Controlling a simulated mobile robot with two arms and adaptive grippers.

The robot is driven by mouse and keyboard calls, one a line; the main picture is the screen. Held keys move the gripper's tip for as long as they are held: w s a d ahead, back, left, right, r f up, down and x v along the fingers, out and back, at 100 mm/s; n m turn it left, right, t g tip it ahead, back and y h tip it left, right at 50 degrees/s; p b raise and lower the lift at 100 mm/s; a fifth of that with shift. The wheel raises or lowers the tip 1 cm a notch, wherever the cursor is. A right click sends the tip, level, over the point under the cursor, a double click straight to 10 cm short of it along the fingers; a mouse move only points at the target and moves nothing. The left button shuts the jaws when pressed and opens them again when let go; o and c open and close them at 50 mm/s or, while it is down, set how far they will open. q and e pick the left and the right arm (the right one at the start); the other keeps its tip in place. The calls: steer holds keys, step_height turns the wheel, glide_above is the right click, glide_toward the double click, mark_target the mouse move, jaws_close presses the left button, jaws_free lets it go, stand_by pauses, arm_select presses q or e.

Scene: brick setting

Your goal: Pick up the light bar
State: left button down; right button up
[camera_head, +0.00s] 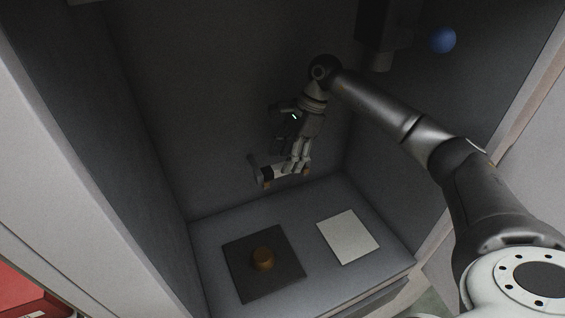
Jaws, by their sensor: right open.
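A pale, flat square (348,237) lies to the right of the dark plate. My right gripper (286,180) is open, with its fingers apart, and hangs above and behind the two squares. My left gripper is out of view.
The squares lie inside a dim grey recess with a back wall (215,120) and side walls. A blue ball (443,40) shows at the upper right, near a dark box-shaped fixture (386,30). A red object (25,295) shows at the lower left, outside the recess.

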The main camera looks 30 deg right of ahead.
steer(key=shift+p+x, duration=0.3)
steer(key=shift+x, duration=0.6)
steer(key=shift+a+f, duration=0.1)
steer(key=shift+f, duration=0.1)
steer(key=c, duration=1.1)
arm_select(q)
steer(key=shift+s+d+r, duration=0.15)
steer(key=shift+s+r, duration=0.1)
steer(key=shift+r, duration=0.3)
arm_select(e)
steer(key=shift+c, duration=0.2)
steer(key=shift+r, duration=0.15)
